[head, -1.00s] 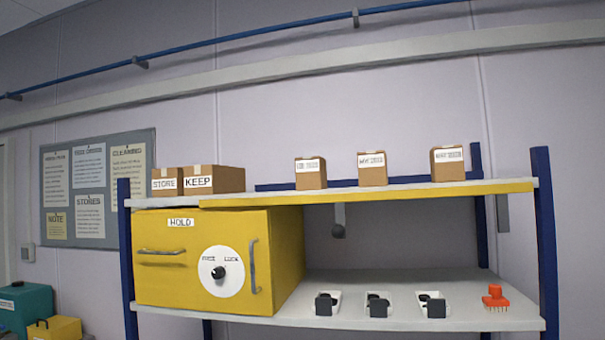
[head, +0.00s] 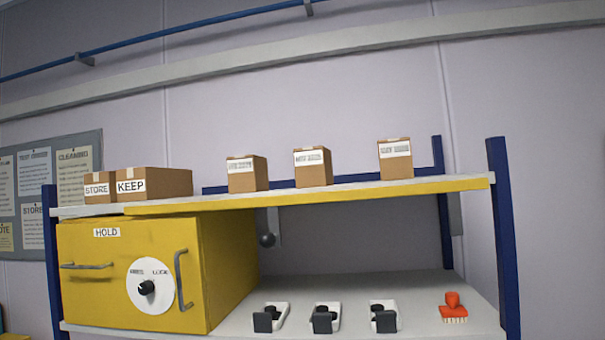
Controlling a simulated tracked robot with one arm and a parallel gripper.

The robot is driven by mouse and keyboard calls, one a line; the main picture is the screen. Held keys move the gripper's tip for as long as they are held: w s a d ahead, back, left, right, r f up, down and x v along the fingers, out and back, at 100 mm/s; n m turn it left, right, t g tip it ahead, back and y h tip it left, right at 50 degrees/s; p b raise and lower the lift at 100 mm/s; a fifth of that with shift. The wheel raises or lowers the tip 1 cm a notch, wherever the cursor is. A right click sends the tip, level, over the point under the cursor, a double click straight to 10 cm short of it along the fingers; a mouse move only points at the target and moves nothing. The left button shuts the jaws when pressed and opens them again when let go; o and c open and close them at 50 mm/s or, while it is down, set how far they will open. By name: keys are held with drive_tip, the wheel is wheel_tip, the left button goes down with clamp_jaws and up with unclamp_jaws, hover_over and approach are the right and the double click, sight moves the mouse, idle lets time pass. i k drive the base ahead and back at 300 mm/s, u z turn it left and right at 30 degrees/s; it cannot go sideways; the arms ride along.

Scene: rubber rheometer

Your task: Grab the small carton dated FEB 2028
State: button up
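Three small brown cartons with white date labels stand apart on the top shelf: a left one (head: 248,178), a middle one (head: 313,171) and a right one (head: 396,164). The printing on their labels is too small and blurred to read, so I cannot tell which is dated FEB 2028. My gripper is not in view.
Boxes marked STORE (head: 99,191) and KEEP (head: 155,186) stand at the left of the top shelf (head: 440,181). Below is a yellow HOLD cabinet (head: 120,265) with a dial. Several black-and-white items and a red brush (head: 453,308) lie on the lower shelf. Blue posts (head: 503,240) flank the rack.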

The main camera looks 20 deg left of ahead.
sight(247, 173)
drive_tip(key=u, duration=0.1)
drive_tip(key=i, duration=1.2)
drive_tip(key=u, duration=0.7)
